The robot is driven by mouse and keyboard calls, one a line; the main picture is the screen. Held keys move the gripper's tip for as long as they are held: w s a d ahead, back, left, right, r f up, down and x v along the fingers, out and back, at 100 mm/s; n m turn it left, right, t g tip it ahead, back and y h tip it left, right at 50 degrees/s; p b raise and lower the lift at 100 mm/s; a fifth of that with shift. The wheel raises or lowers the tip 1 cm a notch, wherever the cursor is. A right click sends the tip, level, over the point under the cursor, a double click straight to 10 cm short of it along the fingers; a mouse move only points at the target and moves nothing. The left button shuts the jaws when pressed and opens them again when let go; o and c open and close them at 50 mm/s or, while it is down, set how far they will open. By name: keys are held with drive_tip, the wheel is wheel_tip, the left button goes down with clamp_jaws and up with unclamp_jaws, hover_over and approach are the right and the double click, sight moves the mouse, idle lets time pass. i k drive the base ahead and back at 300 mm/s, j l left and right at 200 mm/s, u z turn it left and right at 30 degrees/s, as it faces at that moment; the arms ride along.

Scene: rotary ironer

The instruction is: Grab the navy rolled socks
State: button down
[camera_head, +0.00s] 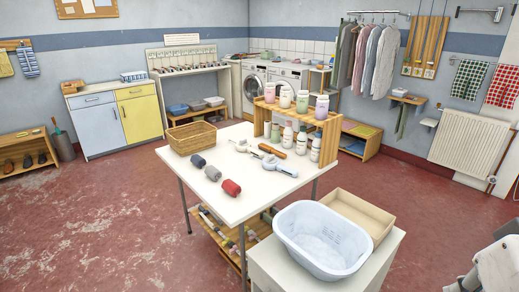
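The navy rolled socks (197,161) look like a small dark blue roll. They lie on the white table (247,206) near its left edge, just in front of the wicker basket. A grey roll (212,173) and a red roll (231,187) lie in a slanting row with them, toward the near edge. The navy roll is the farthest of the three and stands clear of the grey one.
The wicker basket (193,138) stands behind the navy roll. Brushes and white bottles (315,147) lie and stand farther right, by a wooden rack (322,125). A pale blue tub (322,240) stands at the near right. Red floor left of the table is open.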

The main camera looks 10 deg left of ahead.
sight(196, 160)
drive_tip(key=i+j+u, duration=0.1)
drive_tip(key=i+j, duration=0.45)
drive_tip(key=j, duration=0.35)
drive_tip(key=i+j+u, duration=0.1)
drive_tip(key=i+j, duration=0.5)
drive_tip(key=j, duration=0.3)
drive_tip(key=i+j+u, duration=0.15)
drive_tip(key=i+j, duration=0.45)
drive_tip(key=j, duration=0.2)
drive_tip(key=i+j+u, duration=0.1)
drive_tip(key=i+j, duration=0.55)
drive_tip(key=j, duration=0.1)
